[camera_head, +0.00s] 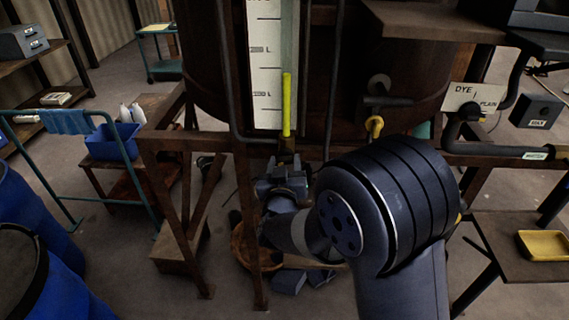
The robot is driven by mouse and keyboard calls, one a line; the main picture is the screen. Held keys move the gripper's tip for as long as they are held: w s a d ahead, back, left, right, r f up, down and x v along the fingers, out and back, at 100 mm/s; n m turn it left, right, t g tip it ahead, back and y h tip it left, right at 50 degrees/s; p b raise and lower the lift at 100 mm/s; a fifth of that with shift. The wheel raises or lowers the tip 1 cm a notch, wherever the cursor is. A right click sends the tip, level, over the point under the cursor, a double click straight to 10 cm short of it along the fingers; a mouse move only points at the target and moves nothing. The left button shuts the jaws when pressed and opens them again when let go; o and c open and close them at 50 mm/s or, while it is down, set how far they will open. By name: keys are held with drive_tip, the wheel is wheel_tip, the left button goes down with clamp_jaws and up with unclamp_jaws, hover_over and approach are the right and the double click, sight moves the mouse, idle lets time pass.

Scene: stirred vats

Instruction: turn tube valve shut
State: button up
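My gripper (284,168) is just below the bar, seen from behind at the end of my arm. Its fingertips are small and dark against the fitting, so I cannot tell whether they are open, shut or touching it.
The rusty vat (200,60) stands on a brown frame (205,138). A yellow-handled tap (375,126) sticks out to the right of the bar. A dye sign (474,98) and dark pipes are further right. A yellow tray (545,245) lies on a low table. Blue drums (35,215) stand at left.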

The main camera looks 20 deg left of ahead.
drive_tip(key=c, duration=0.6)
drive_tip(key=shift+f+m+b, duration=0.15)
drive_tip(key=shift+m+b, duration=0.25)
drive_tip(key=shift+b, duration=0.5)
drive_tip(key=shift+m+b, duration=0.4)
drive_tip(key=shift+b, duration=0.6)
drive_tip(key=shift+m+b, duration=0.3)
drive_tip(key=shift+b, duration=0.05)
drive_tip(key=shift+r, duration=0.2)
drive_tip(key=o, duration=1)
drive_tip(key=shift+c, duration=0.2)
